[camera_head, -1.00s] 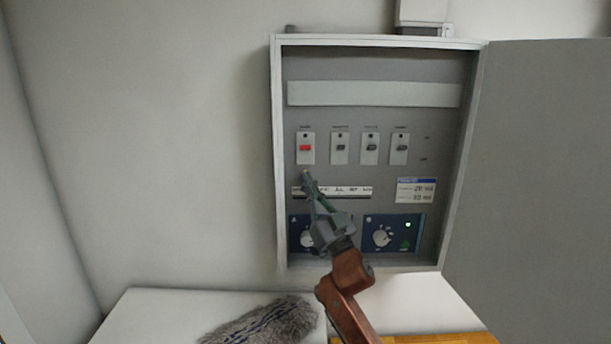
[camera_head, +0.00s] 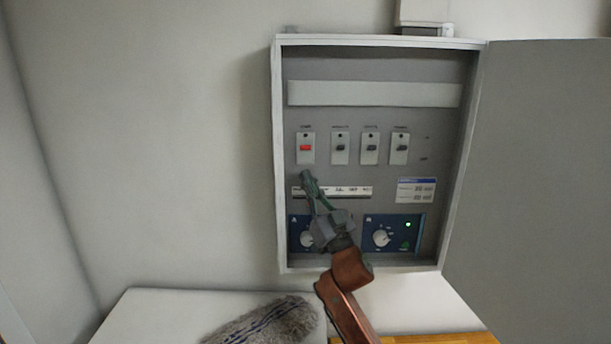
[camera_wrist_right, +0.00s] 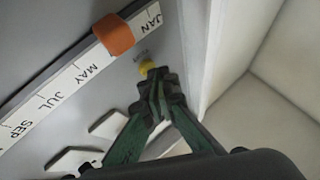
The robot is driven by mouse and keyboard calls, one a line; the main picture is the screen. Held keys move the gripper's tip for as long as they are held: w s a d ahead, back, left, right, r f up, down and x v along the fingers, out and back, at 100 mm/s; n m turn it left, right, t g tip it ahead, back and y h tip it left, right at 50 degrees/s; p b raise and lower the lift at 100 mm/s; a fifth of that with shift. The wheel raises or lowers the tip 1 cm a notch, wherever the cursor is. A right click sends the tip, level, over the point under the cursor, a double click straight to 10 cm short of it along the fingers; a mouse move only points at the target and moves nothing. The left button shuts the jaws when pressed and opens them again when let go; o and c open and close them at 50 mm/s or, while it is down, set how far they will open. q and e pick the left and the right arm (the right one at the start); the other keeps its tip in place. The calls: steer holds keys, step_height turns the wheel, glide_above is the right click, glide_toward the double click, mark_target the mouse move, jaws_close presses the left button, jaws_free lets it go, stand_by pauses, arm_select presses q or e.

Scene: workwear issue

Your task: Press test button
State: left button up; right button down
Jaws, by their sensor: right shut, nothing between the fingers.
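An open grey electrical cabinet (camera_head: 375,72) hangs on the wall. In the right wrist view a small yellow button (camera_wrist_right: 149,67) sits on the grey panel, with a tiny label too small to read. My right gripper (camera_head: 307,175) is shut and empty, pointing up at the panel's left side. In the right wrist view its fingertips (camera_wrist_right: 157,84) are right at the button and cover its lower part. I cannot tell whether they touch it. In the head view I cannot make out the button; the gripper is in front of that area. My left gripper is out of view.
Above the fingertips is a row of switches, the leftmost red (camera_head: 306,148). A month strip (camera_head: 350,191) with an orange slider (camera_wrist_right: 114,36) lies beside the fingertips. Below are blue dial panels (camera_head: 372,247). The cabinet door (camera_head: 540,170) stands open at right. A grey fluffy item (camera_head: 265,322) lies below.

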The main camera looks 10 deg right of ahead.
steer(key=shift+w, duration=0.15)
stand_by(0.7)
steer(key=shift+s+a, duration=0.1)
steer(key=shift+s, duration=0.65)
steer(key=shift+p, duration=0.3)
steer(key=shift+s+a+p, duration=0.25)
steer(key=shift+s+p, duration=0.1)
steer(key=shift+s, duration=0.9)
steer(key=shift+s+a+p, duration=0.25)
steer(key=shift+s+p, duration=0.1)
steer(key=shift+s, duration=0.85)
